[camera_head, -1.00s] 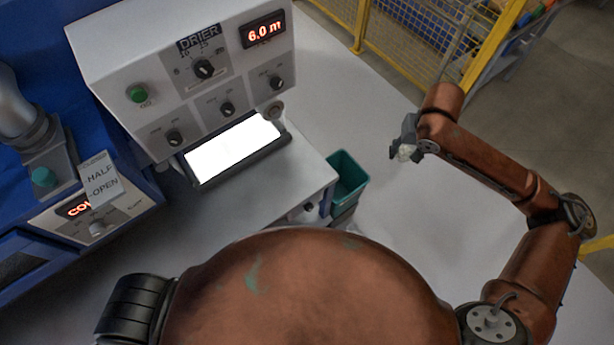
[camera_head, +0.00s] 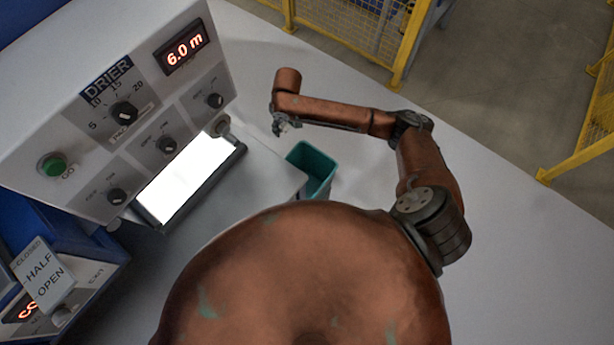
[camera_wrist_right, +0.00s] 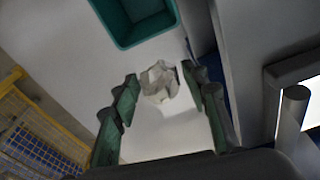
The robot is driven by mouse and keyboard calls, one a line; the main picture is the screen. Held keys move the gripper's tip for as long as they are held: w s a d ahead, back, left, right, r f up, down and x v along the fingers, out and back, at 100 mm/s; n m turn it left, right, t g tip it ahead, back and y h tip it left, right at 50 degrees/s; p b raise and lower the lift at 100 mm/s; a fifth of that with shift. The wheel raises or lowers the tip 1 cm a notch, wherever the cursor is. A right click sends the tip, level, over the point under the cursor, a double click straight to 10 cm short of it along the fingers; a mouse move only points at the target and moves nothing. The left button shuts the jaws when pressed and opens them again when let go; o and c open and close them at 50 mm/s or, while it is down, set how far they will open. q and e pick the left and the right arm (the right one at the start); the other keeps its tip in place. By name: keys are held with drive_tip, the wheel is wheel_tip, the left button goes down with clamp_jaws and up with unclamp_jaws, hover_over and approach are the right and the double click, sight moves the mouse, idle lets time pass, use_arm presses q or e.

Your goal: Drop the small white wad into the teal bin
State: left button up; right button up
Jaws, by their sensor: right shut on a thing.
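The small white wad (camera_wrist_right: 159,82) is between the fingertips of my right gripper (camera_wrist_right: 160,88) in the right wrist view. My right gripper (camera_head: 283,126) is shut on it; in the head view the wad is tiny and hard to make out. The teal bin (camera_head: 325,163) stands on the white surface beside the drier, a little right of and below the gripper in the head view. Its open top also shows at the upper edge of the right wrist view (camera_wrist_right: 155,38), beyond the wad and apart from it. My left gripper is not in view.
The white drier (camera_head: 150,95) with knobs, a red display and a bright lit panel stands left of the gripper. A "HALF OPEN" sign (camera_head: 43,272) is at lower left. Yellow mesh fencing (camera_head: 350,38) stands behind. The white surface right of the bin is clear.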

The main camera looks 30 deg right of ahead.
use_arm(q)
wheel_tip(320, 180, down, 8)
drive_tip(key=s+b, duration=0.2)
drive_tip(key=b, duration=0.5)
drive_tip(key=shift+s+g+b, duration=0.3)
drive_tip(key=shift+b, duration=0.1)
use_arm(e)
drive_tip(key=s+d+f+n, duration=0.1)
drive_tip(key=s+d+f, duration=0.1)
drive_tip(key=f, duration=0.7)
drive_tip(key=s+d+f+n, duration=0.1)
drive_tip(key=d+f, duration=0.2)
drive_tip(key=f, duration=0.7)
drive_tip(key=s+d+f+n, duration=0.1)
drive_tip(key=s+d+f, duration=0.1)
drive_tip(key=f, duration=0.8)
drive_tip(key=shift+s+d, duration=0.35)
drive_tip(key=shift+d, duration=0.2)
drive_tip(key=shift+r, duration=0.1)
drive_tip(key=o, duration=0.9)
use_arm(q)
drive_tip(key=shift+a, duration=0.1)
use_arm(e)
drive_tip(key=shift+r, duration=0.1)
